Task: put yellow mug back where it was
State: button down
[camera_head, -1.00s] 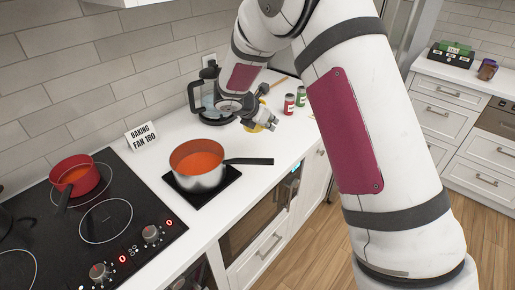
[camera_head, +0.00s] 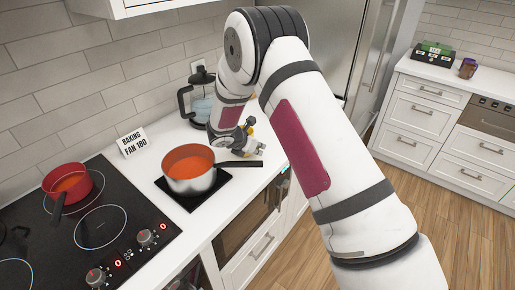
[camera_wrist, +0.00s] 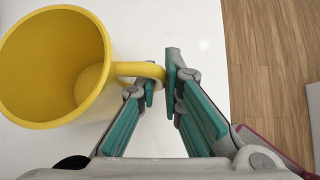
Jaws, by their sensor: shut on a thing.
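The yellow mug (camera_wrist: 62,62) fills the left of the wrist view, with its open mouth facing the camera. Its handle reaches right, between the fingertips of my gripper (camera_wrist: 160,80). My gripper is shut on that handle. In the head view my gripper (camera_head: 252,146) is over the white counter (camera_head: 215,228), just behind the handle of the steel pot. Only a small yellow patch shows there beside the gripper; the rest of the mug is hidden. I cannot tell whether the mug touches the counter.
The steel pot (camera_head: 192,182) of orange soup stands on a black mat, its handle pointing right towards my gripper. A glass kettle (camera_head: 200,100) stands behind my wrist. A "BAKING FAN 180" sign (camera_head: 132,142) and a red pot (camera_head: 68,184) are left. The counter's front edge is close.

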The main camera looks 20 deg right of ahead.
jog(key=c, duration=1.7)
grip_release()
jog(key=shift+f, duration=0.1)
